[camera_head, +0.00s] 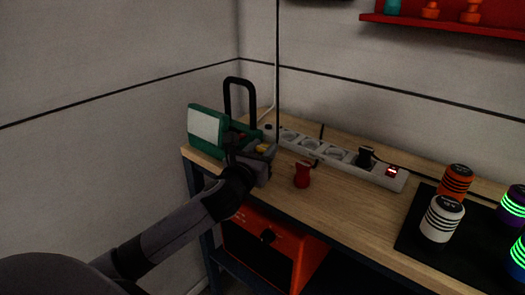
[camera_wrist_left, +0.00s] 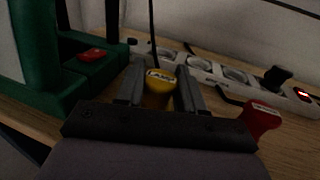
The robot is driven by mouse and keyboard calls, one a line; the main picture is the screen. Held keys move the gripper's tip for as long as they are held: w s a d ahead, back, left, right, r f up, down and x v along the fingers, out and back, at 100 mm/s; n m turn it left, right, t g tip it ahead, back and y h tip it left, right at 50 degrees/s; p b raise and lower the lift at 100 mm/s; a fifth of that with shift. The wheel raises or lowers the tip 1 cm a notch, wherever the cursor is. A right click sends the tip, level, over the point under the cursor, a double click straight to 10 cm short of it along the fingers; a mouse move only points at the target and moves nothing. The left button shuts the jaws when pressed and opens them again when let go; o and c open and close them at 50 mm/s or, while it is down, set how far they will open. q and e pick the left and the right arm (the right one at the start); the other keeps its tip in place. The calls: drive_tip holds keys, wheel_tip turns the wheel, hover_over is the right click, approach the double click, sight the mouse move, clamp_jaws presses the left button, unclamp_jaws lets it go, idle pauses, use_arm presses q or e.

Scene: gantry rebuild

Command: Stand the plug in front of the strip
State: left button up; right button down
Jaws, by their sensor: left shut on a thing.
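A black plug (camera_head: 365,156) sits in the strip near that switch. A red plug (camera_head: 302,175) stands on the bench in front of the strip, right of my gripper. The yellow plug's lower part is hidden. My right gripper is not in view.
A green device with a pale panel (camera_head: 206,124) and a black hoop stands left of my gripper. A dark mat (camera_head: 415,238) at the right carries several banded cylinders. Wooden bench (camera_head: 340,205) is bare between the red plug and the mat. An orange cabinet (camera_head: 262,250) is below.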

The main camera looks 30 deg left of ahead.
use_arm(q)
drive_tip(key=shift+f, duration=0.1)
drive_tip(key=o, duration=1.1)
drive_tip(key=shift+c, duration=0.2)
